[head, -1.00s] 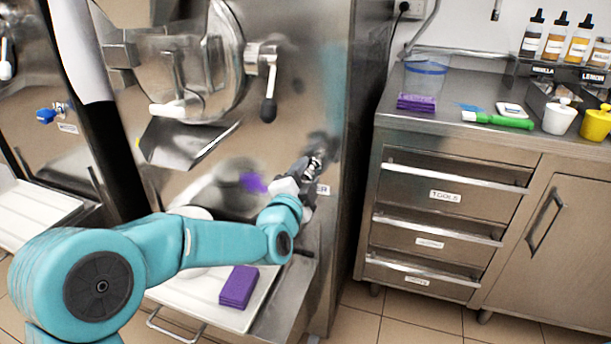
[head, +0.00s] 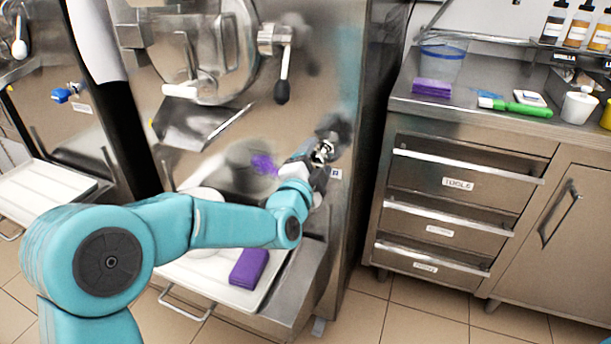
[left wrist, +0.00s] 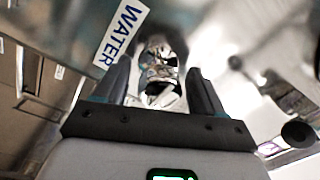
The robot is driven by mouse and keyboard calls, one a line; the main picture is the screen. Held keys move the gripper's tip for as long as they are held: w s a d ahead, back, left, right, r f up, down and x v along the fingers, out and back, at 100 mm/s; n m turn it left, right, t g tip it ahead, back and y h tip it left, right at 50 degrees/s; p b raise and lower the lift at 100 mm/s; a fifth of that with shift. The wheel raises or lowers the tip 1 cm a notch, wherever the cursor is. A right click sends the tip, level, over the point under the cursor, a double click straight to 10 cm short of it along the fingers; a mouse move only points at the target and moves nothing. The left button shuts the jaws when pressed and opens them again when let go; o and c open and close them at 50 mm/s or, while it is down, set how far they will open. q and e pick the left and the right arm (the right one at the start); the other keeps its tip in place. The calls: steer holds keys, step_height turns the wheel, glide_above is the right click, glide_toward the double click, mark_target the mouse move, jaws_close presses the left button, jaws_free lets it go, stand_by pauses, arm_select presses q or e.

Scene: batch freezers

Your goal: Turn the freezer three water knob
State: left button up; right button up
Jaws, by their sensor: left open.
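The freezer (head: 232,130) with a steel front stands in the middle of the head view. Its water knob shows in the left wrist view (left wrist: 158,72) as a metal valve fitting beside a white WATER label (left wrist: 120,33). My left gripper (head: 318,160) is at the freezer's right front, over the knob, and hides most of it in the head view. In the left wrist view the gripper (left wrist: 160,85) is open, with one finger on each side of the fitting. I cannot tell whether the fingers touch it. My right gripper is not in view.
A lever with a black grip (head: 283,80) hangs above my left gripper. A steel counter (head: 500,120) with drawers stands at the right. Another freezer with a blue knob (head: 62,95) is at the left.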

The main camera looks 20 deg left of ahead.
arm_select(q)
steer(key=s, duration=1.5)
steer(key=shift+s+f+p, duration=0.3)
steer(key=shift+s, duration=0.05)
steer(key=shift+a, duration=0.1)
